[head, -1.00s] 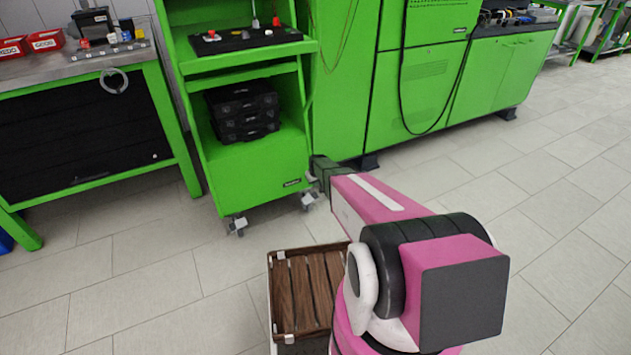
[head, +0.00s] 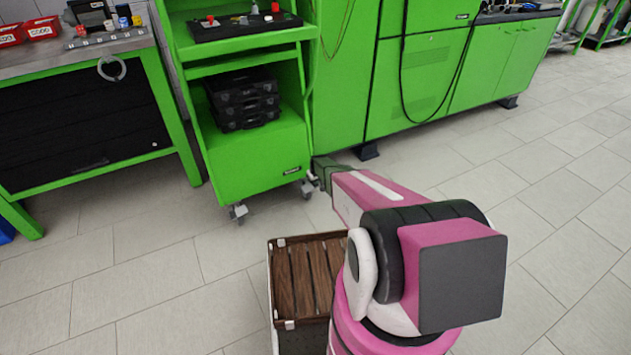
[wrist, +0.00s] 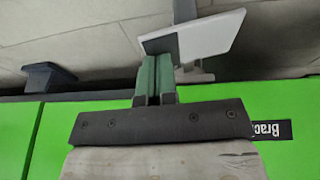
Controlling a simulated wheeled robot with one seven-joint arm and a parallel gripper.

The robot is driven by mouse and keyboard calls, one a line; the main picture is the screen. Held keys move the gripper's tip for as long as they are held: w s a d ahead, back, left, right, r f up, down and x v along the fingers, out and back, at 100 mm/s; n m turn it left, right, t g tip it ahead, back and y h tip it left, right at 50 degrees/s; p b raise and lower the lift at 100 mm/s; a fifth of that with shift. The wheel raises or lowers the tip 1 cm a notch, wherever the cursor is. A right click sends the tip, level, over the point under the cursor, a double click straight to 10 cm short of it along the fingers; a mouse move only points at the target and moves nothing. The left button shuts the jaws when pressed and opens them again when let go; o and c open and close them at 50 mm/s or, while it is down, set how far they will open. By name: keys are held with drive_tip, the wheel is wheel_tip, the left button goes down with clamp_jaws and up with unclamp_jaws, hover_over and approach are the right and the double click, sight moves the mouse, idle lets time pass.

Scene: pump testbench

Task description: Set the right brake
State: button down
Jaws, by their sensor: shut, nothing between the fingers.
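The green wheeled cart (head: 255,160) stands ahead with its right caster (head: 307,190) at its lower right corner. My gripper (wrist: 157,65) is shut and empty, its green fingers pressed together. In the wrist view a white and grey plate-like part (wrist: 210,35) of the caster area is just beyond the fingertips. I cannot tell whether they touch it, or what position the brake lever is in. The left caster (head: 238,212) is clear of the arm.
A wooden-slatted crate (head: 305,275) is at the lower middle, left of my arm. A green workbench (head: 180,140) stands left, and large green cabinets (head: 400,95) stand behind and right of the cart. The tiled floor at right is free.

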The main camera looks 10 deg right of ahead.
drive_tip(key=shift+w+d+f+g+y, duration=0.2)
drive_tip(key=shift+d+f+y, duration=0.1)
drive_tip(key=shift+y, duration=0.3)
drive_tip(key=shift+w+d+f+g+y, duration=0.15)
drive_tip(key=shift+d+g+y, duration=0.1)
drive_tip(key=shift+y, duration=0.35)
drive_tip(key=shift+d+f, duration=0.25)
drive_tip(key=shift+f, duration=0.1)
drive_tip(key=shift+r, duration=0.1)
drive_tip(key=w+d+v, duration=0.1)
drive_tip(key=v, duration=1.2)
drive_tip(key=shift+d+r, duration=0.25)
drive_tip(key=s+a+r+m+h, duration=0.1)
drive_tip(key=s+r, duration=0.8)
drive_tip(key=s, duration=0.3)
drive_tip(key=s+a+r+m+g, duration=0.1)
drive_tip(key=s+a+r, duration=0.1)
drive_tip(key=s+r, duration=0.6)
drive_tip(key=s+a+r+m+g+h, duration=0.1)
drive_tip(key=s+a+r, duration=0.1)
drive_tip(key=s+r, duration=0.7)
drive_tip(key=s, duration=0.6)
drive_tip(key=shift+s+a+r+h, duration=0.2)
drive_tip(key=shift+s+r+h, duration=0.1)
drive_tip(key=shift+s, duration=0.1)
